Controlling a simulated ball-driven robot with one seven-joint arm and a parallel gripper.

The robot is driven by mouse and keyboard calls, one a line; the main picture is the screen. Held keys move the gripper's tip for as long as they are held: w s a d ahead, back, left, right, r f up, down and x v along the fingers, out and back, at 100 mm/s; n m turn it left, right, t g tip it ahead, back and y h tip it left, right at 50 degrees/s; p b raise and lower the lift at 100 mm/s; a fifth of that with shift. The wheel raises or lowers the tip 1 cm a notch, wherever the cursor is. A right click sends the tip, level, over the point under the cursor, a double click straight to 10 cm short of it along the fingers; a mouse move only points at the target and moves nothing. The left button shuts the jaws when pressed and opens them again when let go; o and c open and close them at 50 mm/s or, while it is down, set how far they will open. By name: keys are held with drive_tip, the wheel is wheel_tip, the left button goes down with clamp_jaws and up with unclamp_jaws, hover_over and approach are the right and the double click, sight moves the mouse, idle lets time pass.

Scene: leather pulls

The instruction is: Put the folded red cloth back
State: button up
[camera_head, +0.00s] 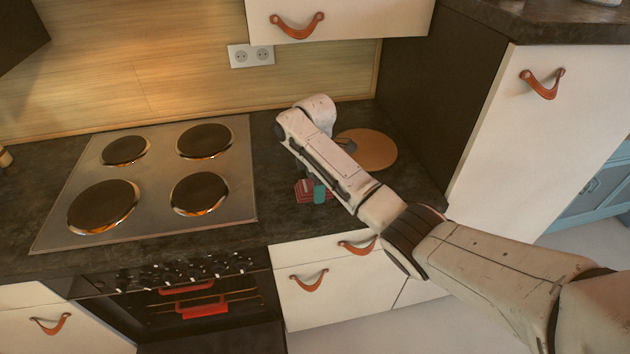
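The folded red cloth (304,191) is a small striped bundle on the dark countertop, between the stove and my arm. A small teal piece (319,193) shows at its right side; I cannot tell what it belongs to. My arm reaches in from the lower right, and its upper end bends above the counter behind the cloth. My gripper is mostly hidden behind my own arm near the cloth. I cannot tell whether it touches the cloth or whether its fingers are open or shut.
A round wooden board (371,150) lies behind my arm. The stove (155,172) at left has several burners with an orange glow beneath. A tall white cabinet (535,130) bounds the right. An upper cabinet (345,18) hangs above.

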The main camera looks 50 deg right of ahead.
wheel_tip(320, 180, up, 12)
drive_tip(key=p, duration=0.3)
drive_tip(key=shift+r, duration=0.2)
drive_tip(key=shift+m+t+y, duration=0.4)
drive_tip(key=shift+m+y, duration=0.3)
drive_tip(key=shift+m, duration=0.1)
drive_tip(key=s+a+f, duration=0.1)
drive_tip(key=a+f, duration=0.1)
drive_tip(key=a, duration=0.1)
drive_tip(key=a+f, duration=0.3)
drive_tip(key=a, duration=0.1)
drive_tip(key=s+a+f, duration=0.1)
drive_tip(key=a+f, duration=0.1)
drive_tip(key=a, duration=0.2)
drive_tip(key=shift+s+a+f, duration=0.15)
drive_tip(key=shift+s+f, duration=0.15)
drive_tip(key=s+a+f+m, duration=0.3)
drive_tip(key=s+a+f, duration=0.2)
drive_tip(key=s, duration=0.4)
drive_tip(key=s+a+f+m, duration=0.3)
drive_tip(key=s+a+f, duration=0.15)
drive_tip(key=s, duration=0.35)
drive_tip(key=s+d+m+h, duration=0.1)
drive_tip(key=s+m, duration=0.1)
drive_tip(key=s, duration=0.5)
drive_tip(key=s+d+r+m, duration=0.1)
drive_tip(key=s+d+m, duration=0.1)
drive_tip(key=s, duration=0.6)
drive_tip(key=shift+d+h, duration=0.25)
drive_tip(key=shift+h, duration=0.15)
